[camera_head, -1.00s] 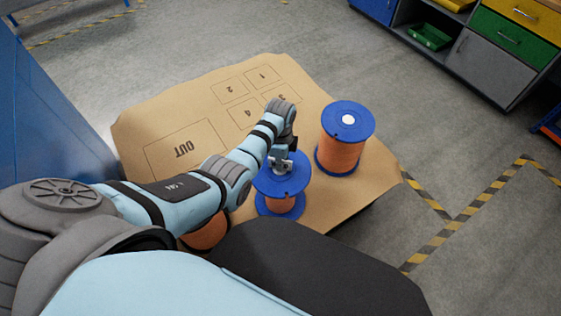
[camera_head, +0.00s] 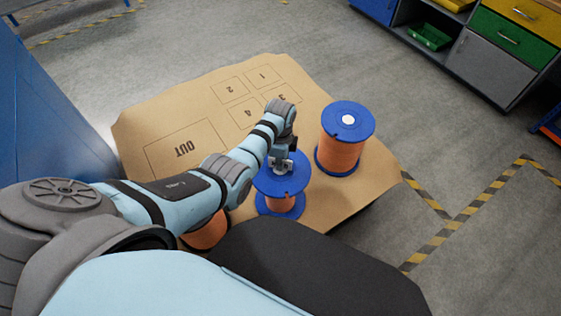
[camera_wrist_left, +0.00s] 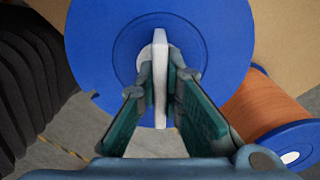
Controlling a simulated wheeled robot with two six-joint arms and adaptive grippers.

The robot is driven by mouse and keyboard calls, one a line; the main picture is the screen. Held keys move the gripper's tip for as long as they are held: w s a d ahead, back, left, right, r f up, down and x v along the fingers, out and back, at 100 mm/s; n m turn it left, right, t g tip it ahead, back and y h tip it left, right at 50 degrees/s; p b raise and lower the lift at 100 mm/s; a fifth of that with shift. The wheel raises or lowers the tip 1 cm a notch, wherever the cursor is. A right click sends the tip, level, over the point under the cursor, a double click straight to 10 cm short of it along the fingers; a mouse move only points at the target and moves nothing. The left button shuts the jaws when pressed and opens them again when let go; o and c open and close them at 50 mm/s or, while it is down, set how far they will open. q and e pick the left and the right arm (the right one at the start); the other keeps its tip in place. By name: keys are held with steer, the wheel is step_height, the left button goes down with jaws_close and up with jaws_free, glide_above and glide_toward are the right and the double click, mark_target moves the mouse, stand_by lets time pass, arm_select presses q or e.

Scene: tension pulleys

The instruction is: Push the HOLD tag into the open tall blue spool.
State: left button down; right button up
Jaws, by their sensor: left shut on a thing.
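My left gripper (camera_head: 281,166) is over the top of a blue spool (camera_head: 269,187) wound with orange. In the left wrist view the gripper (camera_wrist_left: 161,88) is shut on the white HOLD tag (camera_wrist_left: 160,75), seen edge-on between the two fingers. The tag stands over the middle of the spool's blue top flange (camera_wrist_left: 95,45). A pale round part shows behind the tag at the hub. How deep the tag sits in the hub is hidden. My right gripper is not in view.
A second blue-and-orange spool (camera_head: 340,152) with a white centre stands to the right. Another orange-wound item (camera_head: 207,233) is partly hidden below my left arm. The brown mat (camera_head: 135,125) has marked boxes and an OUT area, all clear.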

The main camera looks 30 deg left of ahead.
arm_select(q)
steer(key=shift+s+f, duration=0.15)
steer(key=c, duration=1.7)
jaws_free()
steer(key=shift+o, duration=0.2)
step_height(320, 180, up, 12)
steer(key=shift+r, duration=0.1)
